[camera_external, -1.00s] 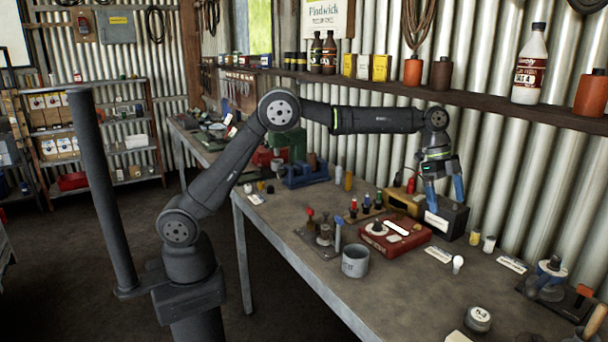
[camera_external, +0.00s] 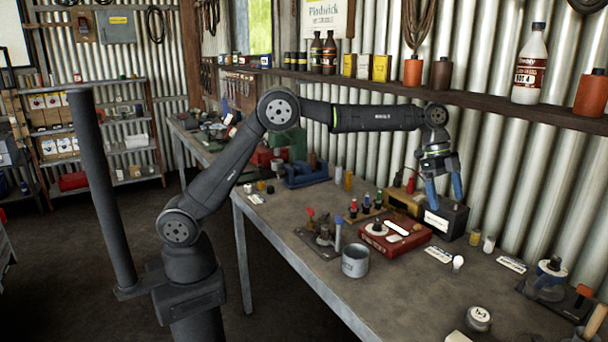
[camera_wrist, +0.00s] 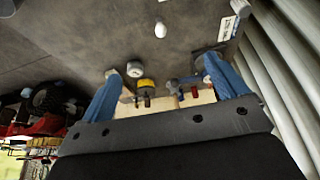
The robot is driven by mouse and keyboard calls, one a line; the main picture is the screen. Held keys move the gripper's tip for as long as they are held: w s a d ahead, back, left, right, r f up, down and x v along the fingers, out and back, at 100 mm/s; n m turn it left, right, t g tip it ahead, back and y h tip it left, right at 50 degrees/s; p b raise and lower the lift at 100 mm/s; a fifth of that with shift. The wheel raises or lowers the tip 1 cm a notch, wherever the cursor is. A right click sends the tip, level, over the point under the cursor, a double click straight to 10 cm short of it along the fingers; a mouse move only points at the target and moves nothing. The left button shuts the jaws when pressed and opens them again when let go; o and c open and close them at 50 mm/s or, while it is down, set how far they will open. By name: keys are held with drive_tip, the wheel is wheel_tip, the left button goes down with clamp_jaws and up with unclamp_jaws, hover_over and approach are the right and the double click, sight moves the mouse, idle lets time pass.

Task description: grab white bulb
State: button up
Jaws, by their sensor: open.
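The white bulb (camera_external: 458,261) stands on the workbench (camera_external: 400,290), to the right of a red box, near a small white label. A pale rounded thing that looks like the bulb (camera_wrist: 160,30) shows at the top middle of the wrist view. My gripper (camera_external: 446,203) is open, with its two blue fingers apart and pointing down. It is above and behind the bulb, over a black box, and does not touch the bulb. In the wrist view the gap between the fingers (camera_wrist: 160,68) holds nothing that I can see gripped.
The red box (camera_external: 394,238) and a grey cup (camera_external: 355,261) stand left of the bulb. The black box (camera_external: 446,220) is below my gripper. Small yellow and white containers (camera_external: 488,243) stand behind the bulb. The bench in front of the bulb is clear.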

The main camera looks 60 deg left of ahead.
drive_tip(key=c, duration=0.9)
drive_tip(key=shift+o, duration=0.2)
drive_tip(key=n+t, duration=0.3)
drive_tip(key=n, duration=0.4)
approach(458, 257)
drive_tip(key=x, duration=0.7)
drive_tip(key=shift+w+d, duration=0.15)
drive_tip(key=shift+w, duration=0.1)
drive_tip(key=shift+x, duration=2.6)
